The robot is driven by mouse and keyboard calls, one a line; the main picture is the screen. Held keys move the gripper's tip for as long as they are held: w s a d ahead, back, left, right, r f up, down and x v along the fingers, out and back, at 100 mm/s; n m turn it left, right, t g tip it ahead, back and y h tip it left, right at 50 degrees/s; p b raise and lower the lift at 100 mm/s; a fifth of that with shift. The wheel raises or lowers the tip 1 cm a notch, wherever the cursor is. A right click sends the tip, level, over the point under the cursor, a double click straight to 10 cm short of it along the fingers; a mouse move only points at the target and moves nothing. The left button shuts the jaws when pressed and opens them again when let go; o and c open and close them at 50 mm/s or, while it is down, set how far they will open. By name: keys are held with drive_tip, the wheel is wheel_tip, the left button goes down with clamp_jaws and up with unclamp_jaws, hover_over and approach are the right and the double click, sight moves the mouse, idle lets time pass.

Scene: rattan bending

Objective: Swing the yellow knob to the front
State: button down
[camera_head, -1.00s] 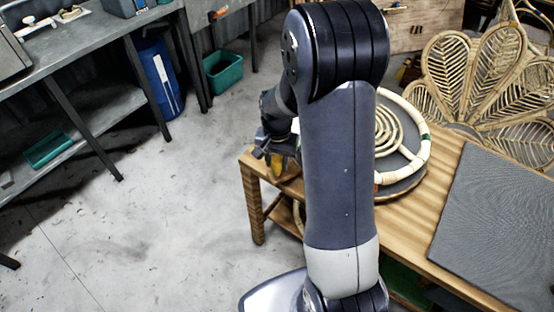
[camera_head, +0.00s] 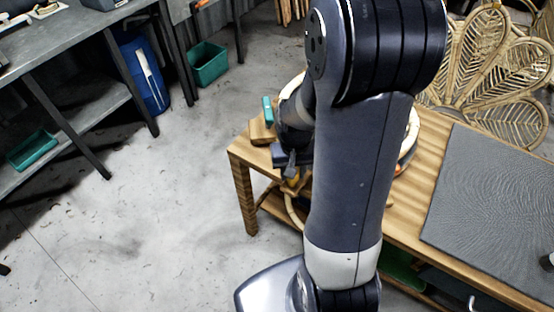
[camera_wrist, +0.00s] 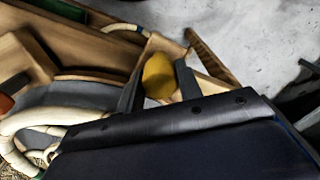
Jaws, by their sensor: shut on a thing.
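The yellow knob (camera_wrist: 158,76) sits between the two dark fingers of my gripper (camera_wrist: 158,84) in the wrist view, with a finger on each side. My gripper is shut on it. In the head view my gripper (camera_head: 290,166) is over the left end of the wooden table, partly behind my own arm. A small part of the yellow knob (camera_head: 293,181) shows just below the fingers. What the knob is fixed to is mostly hidden by my gripper and arm.
The wooden table (camera_head: 420,215) carries a dark grey mat (camera_head: 490,195) at right. A pale rattan ring (camera_wrist: 45,118) lies close beside my gripper. A wooden block (camera_head: 262,130) and a teal piece (camera_head: 267,108) show at the table's far left.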

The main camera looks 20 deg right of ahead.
drive_tip(key=shift+s+d+n, duration=0.5)
drive_tip(key=shift+s+d, duration=0.2)
drive_tip(key=shift+s, duration=0.3)
drive_tip(key=c, duration=1)
unclamp_jaws()
drive_tip(key=shift+o, duration=0.2)
wheel_tip(320, 180, up, 11)
drive_tip(key=p, duration=0.1)
drive_tip(key=shift+f, duration=0.15)
wheel_tip(320, 180, down, 11)
drive_tip(key=shift+b, duration=0.55)
drive_tip(key=shift+w+a+m, duration=0.3)
drive_tip(key=shift+w+a, duration=0.05)
drive_tip(key=shift+w, duration=0.25)
